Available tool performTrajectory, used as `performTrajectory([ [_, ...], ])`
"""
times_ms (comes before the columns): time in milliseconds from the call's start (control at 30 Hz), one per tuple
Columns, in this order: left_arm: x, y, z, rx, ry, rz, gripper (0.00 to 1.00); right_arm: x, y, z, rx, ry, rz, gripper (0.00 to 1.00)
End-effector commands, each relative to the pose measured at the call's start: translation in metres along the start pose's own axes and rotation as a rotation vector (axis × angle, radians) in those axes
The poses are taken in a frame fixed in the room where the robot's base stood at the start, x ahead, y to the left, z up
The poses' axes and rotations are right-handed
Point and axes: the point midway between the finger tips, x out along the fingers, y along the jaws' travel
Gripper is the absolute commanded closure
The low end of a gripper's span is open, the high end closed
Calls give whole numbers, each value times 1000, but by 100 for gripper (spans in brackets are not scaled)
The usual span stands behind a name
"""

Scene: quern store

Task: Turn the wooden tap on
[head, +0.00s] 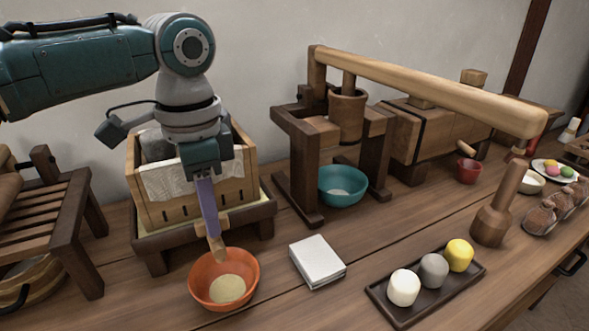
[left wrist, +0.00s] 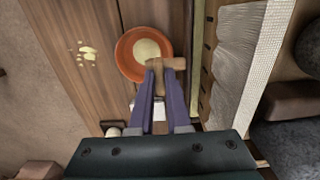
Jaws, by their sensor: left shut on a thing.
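The wooden tap (head: 217,247) is a small light-brown wooden piece at the front of the wooden box, above the orange bowl (head: 196,289). The bowl holds something pale yellow. My right gripper is not in view.
The wooden box (head: 191,202), with cloth and stones inside, stands on a low stand. A wooden lever press (head: 430,88) stands behind, over a teal bowl (head: 343,186).

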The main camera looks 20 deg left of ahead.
Motion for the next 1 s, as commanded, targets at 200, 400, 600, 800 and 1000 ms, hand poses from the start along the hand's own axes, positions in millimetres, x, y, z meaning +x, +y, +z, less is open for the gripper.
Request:
performTrajectory([
  [200,0,0,0,-1,0,0,100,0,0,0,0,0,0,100],
  [400,-2,0,0,-26,0,1,100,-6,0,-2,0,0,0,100],
  [600,-5,1,0,-119,-1,4,100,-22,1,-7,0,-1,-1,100],
  [800,-6,2,0,-280,-2,5,100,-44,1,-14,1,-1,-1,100],
  [1000,-4,2,0,-471,-3,4,100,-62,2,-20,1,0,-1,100],
])
